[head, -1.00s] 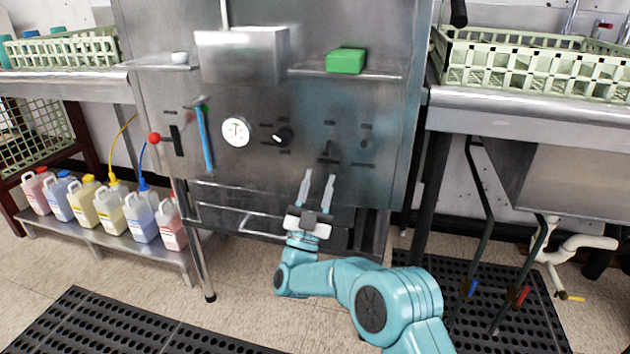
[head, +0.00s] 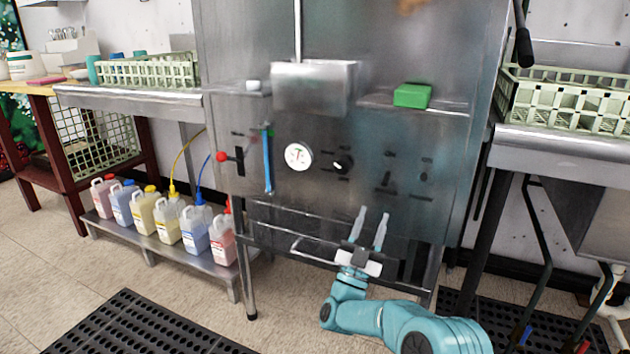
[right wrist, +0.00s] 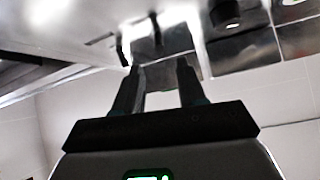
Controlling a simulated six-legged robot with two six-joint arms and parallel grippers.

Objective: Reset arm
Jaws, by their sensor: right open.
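My right gripper (head: 370,228) is open and empty, with its two fingers pointing up at the lower front of the steel dish machine (head: 330,205). In the right wrist view the two dark fingers (right wrist: 160,82) stand apart with nothing between them. The machine's panel carries a round white gauge (head: 298,156), a dark knob (head: 343,162), a lever with a red ball (head: 222,157) and a small dark switch (head: 388,183) above my fingers. I cannot tell whether the fingertips touch the panel. My left gripper is not in view.
A green block (head: 412,95) lies on the machine's right shelf. Several coloured jugs (head: 167,220) stand on a low rack at left. Dish racks (head: 570,100) sit on the right counter. A black floor mat (head: 140,325) lies in front, with open tiled floor at left.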

